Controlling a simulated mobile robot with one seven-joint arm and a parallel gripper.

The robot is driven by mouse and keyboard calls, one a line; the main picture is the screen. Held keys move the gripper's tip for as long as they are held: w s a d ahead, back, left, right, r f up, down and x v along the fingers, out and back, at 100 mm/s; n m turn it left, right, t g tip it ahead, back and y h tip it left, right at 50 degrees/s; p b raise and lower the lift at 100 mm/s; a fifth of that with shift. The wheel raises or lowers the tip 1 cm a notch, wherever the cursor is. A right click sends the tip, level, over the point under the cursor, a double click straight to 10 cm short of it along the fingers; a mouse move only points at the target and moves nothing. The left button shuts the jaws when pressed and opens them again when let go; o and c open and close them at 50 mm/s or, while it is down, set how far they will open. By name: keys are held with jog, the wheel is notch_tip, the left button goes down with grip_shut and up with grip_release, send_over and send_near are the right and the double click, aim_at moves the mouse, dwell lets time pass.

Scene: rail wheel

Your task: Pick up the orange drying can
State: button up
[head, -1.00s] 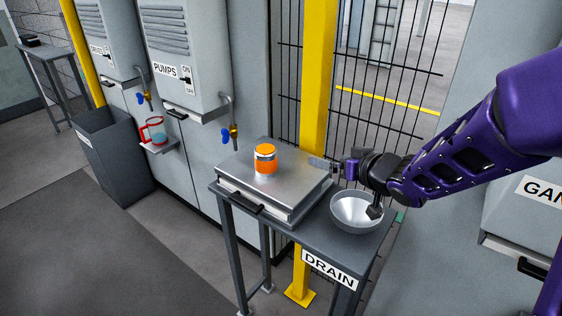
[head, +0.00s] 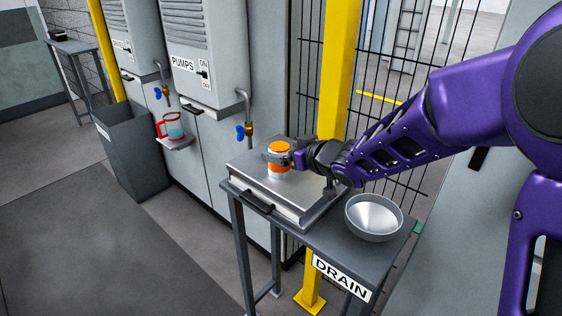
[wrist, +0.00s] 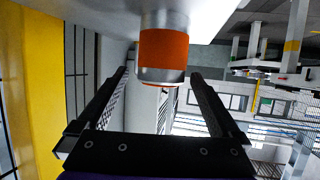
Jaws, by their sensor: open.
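The orange can (head: 279,147) with a pale metallic band stands upright on a flat silver plate (head: 247,174) on the table marked DRAIN. My gripper (head: 275,158) reaches in from the right, at the height of the can, and its dark jaws partly cover the can's middle. In the wrist view the can (wrist: 164,50) appears upside down, centred between the two open fingers (wrist: 159,76), near their tips. There is a visible gap on each side. The jaws hold nothing.
A grey bowl (head: 374,217) stands on the table's right side, below my arm. A yellow post (head: 338,70) and a wire fence rise behind. A blue-handled tap (head: 244,131) is behind the plate. A red-handled jug (head: 172,126) sits on a small shelf at left.

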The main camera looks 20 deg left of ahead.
jog(key=b+x, duration=0.1)
jog(key=x, duration=0.4)
jog(key=shift+a+r, duration=0.15)
jog(key=shift+a, duration=0.1)
jog(key=c, duration=1.5)
